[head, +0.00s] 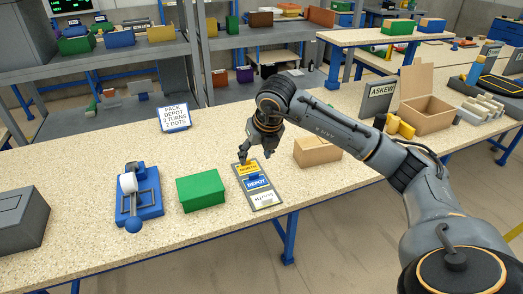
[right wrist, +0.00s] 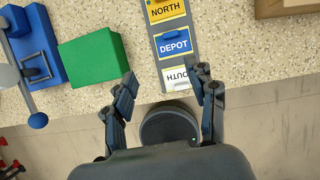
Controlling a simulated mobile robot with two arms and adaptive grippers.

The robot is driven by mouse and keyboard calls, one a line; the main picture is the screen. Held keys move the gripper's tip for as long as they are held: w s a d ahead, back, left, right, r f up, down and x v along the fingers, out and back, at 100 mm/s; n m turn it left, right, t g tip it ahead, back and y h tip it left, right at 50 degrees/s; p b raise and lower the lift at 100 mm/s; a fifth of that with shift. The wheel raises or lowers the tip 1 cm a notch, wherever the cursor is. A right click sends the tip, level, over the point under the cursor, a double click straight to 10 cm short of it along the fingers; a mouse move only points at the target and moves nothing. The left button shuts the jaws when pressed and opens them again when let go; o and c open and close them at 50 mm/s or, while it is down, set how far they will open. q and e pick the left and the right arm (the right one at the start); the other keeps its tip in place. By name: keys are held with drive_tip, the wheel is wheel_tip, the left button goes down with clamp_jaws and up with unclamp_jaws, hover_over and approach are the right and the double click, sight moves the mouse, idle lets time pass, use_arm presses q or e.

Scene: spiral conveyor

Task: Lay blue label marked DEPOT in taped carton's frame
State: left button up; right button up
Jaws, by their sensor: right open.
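The blue label marked DEPOT (head: 257,183) lies in the middle of a grey board (right wrist: 154,42), between a yellow NORTH label and a white SOUTH label. It also shows in the right wrist view (right wrist: 175,43), with a small blue tab. My right gripper (head: 256,154) is open and empty above the far end of the board. In the right wrist view its spread fingers (right wrist: 166,80) stand either side of the SOUTH end. A closed brown carton (head: 318,151) sits right of the board; I cannot make out its tape or a frame. My left gripper is not in view.
A green box (head: 201,188) and a blue device with a white roll (head: 138,192) stand left of the board. A sign reading PACK DEPOT 3 TURNS 2 DOTS (head: 174,117) stands behind. An open carton (head: 427,115) and ASKEW sign (head: 378,99) are at right.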

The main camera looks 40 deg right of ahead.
sight(254, 175)
drive_tip(key=shift+h, duration=0.3)
drive_tip(key=p+x, duration=0.1)
drive_tip(key=x, duration=0.3)
drive_tip(key=d+p+x, duration=0.1)
drive_tip(key=x, duration=0.4)
drive_tip(key=p+x, duration=0.1)
drive_tip(key=x, duration=0.3)
drive_tip(key=shift+d+f, duration=0.2)
drive_tip(key=shift+d, duration=0.15)
drive_tip(key=shift+s, duration=0.1)
clamp_jaws()
